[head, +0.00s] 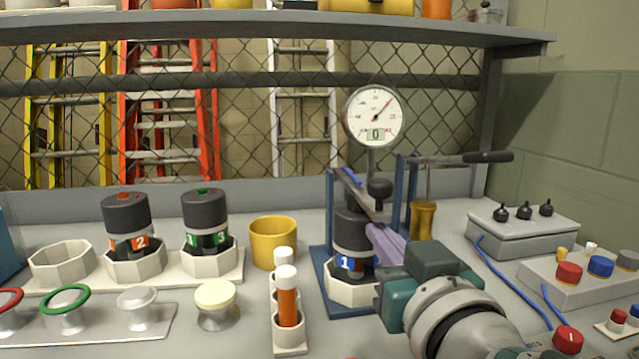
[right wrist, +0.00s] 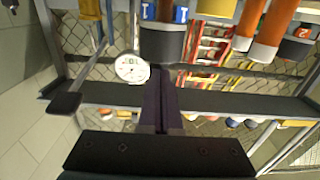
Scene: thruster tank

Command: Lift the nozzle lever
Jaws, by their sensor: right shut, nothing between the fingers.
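A blue frame (head: 331,215) holds a black canister marked 1 (head: 351,230) in a white octagonal cup. A lever with a black grip (head: 487,157) runs out to the right from the frame's top, nearly level. A grey bar with a black knob (head: 380,189) slopes over the canister; I cannot tell which is the nozzle lever. My right gripper (head: 378,234) has its purple fingers shut and empty, beside the canister and below the knob. The shut fingers also show in the right wrist view (right wrist: 160,85). My left gripper is not in view.
A round gauge (head: 374,117) stands above the frame. A yellow cup (head: 273,242), tubes in a white rack (head: 289,335) and canisters 2 and 3 stand left. A grey box with black knobs (head: 523,232) and a button panel (head: 590,285) stand right.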

